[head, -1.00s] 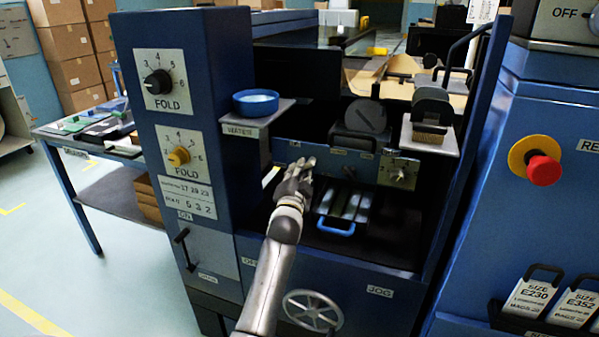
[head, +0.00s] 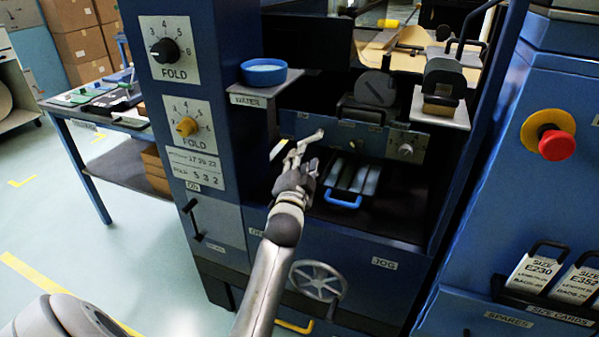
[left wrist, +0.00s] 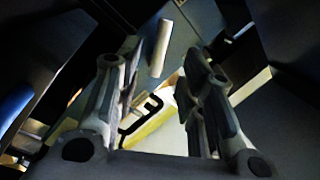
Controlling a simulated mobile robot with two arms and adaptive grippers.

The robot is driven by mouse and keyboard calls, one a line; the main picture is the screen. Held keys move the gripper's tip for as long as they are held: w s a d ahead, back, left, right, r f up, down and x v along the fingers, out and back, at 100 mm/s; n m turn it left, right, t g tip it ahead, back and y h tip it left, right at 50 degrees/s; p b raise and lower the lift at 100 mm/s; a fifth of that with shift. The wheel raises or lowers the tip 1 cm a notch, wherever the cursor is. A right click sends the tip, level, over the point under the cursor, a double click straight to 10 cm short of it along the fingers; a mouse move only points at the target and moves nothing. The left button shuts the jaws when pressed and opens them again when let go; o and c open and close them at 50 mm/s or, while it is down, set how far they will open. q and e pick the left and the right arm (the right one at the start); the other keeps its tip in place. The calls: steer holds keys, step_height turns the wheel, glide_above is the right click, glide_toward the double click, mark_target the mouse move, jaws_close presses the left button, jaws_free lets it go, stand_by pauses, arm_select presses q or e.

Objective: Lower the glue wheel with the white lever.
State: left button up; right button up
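The white lever (head: 312,136) is a pale short bar at the left of the blue-grey panel inside the machine, tilted up to the right. In the left wrist view the white lever (left wrist: 161,48) lies beyond the fingertips, roughly between their lines. My left gripper (head: 302,164) is just below the lever; its fingers (left wrist: 166,72) are spread, with nothing held. Contact with the lever is not clear. A dark grey disc (head: 375,88) above the panel may be the glue wheel; I cannot tell for sure. My right gripper is not in view.
A water shelf with a blue bowl (head: 264,72) juts out above left of the gripper. A blue-handled tray (head: 343,202) is to its right, a handwheel (head: 318,281) below. A brush shelf (head: 440,108) and a red stop button (head: 556,145) are farther right.

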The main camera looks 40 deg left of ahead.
arm_select(q)
steer(key=shift+v, duration=2.2)
